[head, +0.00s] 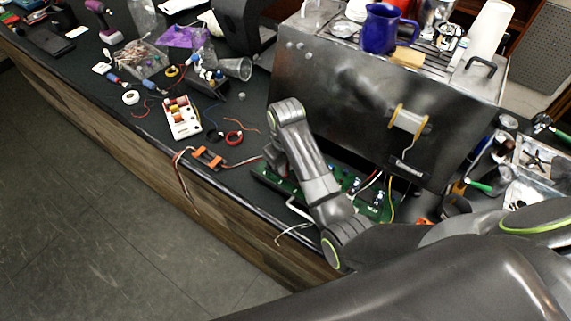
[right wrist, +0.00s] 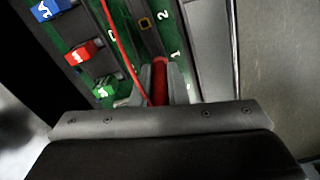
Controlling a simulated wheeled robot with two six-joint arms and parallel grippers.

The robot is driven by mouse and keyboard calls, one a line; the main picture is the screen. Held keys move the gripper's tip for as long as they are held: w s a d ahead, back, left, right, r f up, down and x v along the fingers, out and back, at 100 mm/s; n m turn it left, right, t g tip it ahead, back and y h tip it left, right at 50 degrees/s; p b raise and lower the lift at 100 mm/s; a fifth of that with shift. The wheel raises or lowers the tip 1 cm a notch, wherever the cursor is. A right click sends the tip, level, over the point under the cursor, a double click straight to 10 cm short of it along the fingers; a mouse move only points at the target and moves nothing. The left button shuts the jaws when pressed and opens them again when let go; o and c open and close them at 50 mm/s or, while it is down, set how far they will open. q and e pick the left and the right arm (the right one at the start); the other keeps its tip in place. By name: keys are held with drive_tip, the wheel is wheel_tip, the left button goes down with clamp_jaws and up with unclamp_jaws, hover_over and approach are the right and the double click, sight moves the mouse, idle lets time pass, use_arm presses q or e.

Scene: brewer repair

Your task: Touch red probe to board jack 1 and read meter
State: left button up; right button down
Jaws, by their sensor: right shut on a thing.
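In the right wrist view, my right gripper (right wrist: 160,88) is shut on the red probe (right wrist: 158,72), over the green board (right wrist: 88,25). The probe's front end is beside the white number 1, where board jack 1 would be. The jack is hidden, so I cannot tell whether the tip touches it. A thin red wire (right wrist: 118,38) runs across the board. In the head view, the board (head: 340,178) lies along the counter below the metal brewer (head: 355,95), partly behind my right arm. I cannot pick out the meter or its reading. My left gripper is out of view.
Blue (right wrist: 48,8), red (right wrist: 80,54) and green (right wrist: 105,87) terminal blocks stand on the board. An orange block (head: 208,157) with wires lies near the counter's front edge. A white battery-like holder (head: 182,117) and tools clutter the left. The floor in front is clear.

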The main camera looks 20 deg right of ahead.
idle(0.9)
drive_tip(key=c, duration=1.3)
unclamp_jaws()
drive_tip(key=shift+c, duration=0.2)
drive_tip(key=shift+r, duration=0.1)
